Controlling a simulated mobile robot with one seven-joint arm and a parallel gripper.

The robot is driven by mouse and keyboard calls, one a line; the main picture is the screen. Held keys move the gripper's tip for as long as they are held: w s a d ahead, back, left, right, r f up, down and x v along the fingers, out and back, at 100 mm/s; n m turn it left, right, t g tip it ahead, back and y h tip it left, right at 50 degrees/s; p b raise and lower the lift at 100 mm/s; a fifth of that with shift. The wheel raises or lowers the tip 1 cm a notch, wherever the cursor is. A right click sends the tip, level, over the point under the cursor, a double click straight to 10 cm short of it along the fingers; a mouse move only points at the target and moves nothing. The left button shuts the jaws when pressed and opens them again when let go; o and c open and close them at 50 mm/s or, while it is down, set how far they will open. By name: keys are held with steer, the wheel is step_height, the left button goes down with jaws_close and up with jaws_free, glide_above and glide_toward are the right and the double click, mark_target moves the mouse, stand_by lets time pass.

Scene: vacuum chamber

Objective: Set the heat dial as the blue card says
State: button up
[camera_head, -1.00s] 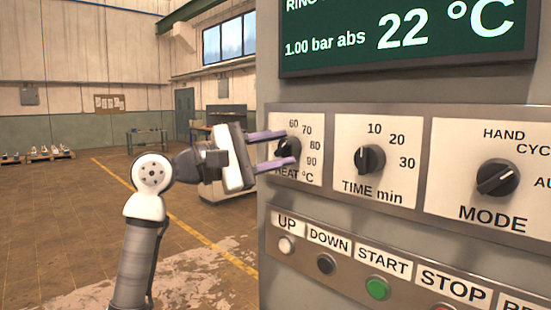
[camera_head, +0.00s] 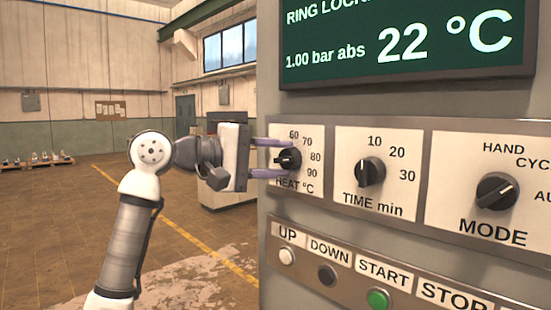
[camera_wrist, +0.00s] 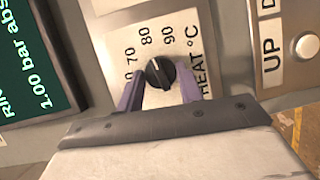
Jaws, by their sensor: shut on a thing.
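The heat dial (camera_head: 289,159) is a round black knob on a white plate marked 60, 70, 80 and 90, with HEAT °C below. In the wrist view the dial (camera_wrist: 160,72) sits between the two purple fingers, with its pale mark towards the upper side, near the 80; I cannot read the exact setting. My gripper (camera_head: 287,158) comes from the left and is shut on the dial, one finger above and one below in the head view. The wrist view shows my gripper (camera_wrist: 161,84) with a finger on either side. The blue card is not in view.
The time dial (camera_head: 370,172) and mode dial (camera_head: 496,191) are to the right on the same panel. Below are the UP (camera_head: 287,256), DOWN (camera_head: 327,275) and START (camera_head: 378,299) buttons. A green display (camera_head: 400,45) above reads 22 °C. Open floor lies left.

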stand_by(0.3)
steer(key=o, duration=1)
steer(key=b+v, duration=0.2)
steer(key=v, duration=1.2)
